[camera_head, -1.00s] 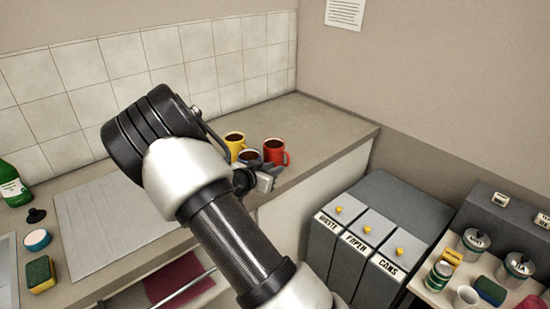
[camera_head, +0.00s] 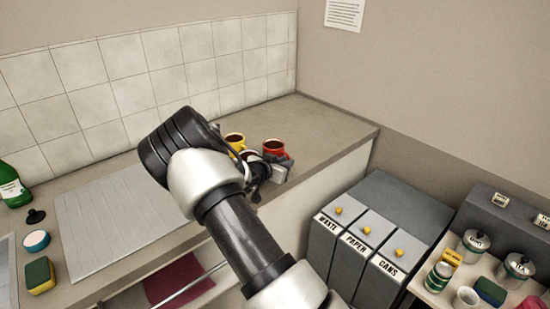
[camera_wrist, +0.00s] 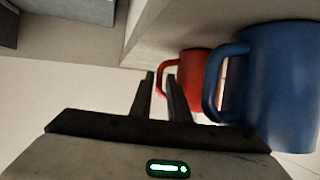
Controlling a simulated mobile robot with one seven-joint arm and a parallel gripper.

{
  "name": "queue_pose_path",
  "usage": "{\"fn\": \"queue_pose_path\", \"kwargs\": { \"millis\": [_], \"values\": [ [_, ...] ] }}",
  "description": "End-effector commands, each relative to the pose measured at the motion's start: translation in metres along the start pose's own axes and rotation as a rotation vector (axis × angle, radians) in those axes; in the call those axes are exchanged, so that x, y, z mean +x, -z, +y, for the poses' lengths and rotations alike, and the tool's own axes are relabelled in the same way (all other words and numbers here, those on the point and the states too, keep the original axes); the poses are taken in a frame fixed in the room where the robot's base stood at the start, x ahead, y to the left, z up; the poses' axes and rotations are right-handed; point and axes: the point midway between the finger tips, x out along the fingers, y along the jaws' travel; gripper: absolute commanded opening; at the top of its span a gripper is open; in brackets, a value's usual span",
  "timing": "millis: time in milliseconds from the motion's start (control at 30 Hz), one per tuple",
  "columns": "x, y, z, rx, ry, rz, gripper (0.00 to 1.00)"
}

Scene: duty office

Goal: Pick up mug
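Three mugs stand together near the counter's right end: a yellow mug (camera_head: 235,139), a red mug (camera_head: 273,146) and a blue mug (camera_wrist: 280,85) largely hidden behind my arm in the head view. All look upright in the head view, with dark contents in the yellow and red ones. In the wrist view the blue mug is large at right, its handle toward my fingers. The red mug (camera_wrist: 198,80) is beyond it, its handle seen around the fingertips. My gripper (camera_wrist: 160,74) is open, with a gap between its fingers; contact with a mug cannot be told.
The counter (camera_head: 335,125) is bare right of the mugs, ending at a front edge. A drainboard (camera_head: 120,215), sponge (camera_head: 40,275) and green bottle (camera_head: 12,185) are at left. Grey bins (camera_head: 365,240) stand below right. A side table holds canisters and a white mug (camera_head: 466,298).

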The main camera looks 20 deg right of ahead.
Motion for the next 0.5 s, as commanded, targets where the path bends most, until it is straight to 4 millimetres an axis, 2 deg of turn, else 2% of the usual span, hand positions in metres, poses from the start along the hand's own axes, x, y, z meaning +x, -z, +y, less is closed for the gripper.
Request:
{"fn": "queue_pose_path", "kwargs": {
  "millis": [33,67,100,500],
  "values": [
    [-0.0001,-0.0001,0.0,0.0,0.0,0.0,0.06],
    [-0.0002,0.0,0.0,0.0,0.0,0.0,0.01],
    [-0.0002,-0.0001,0.0,0.0,0.0,0.0,0.0],
    [-0.0016,0.0045,-0.0005,0.003,0.0,0.002,0.0]
  ]
}}
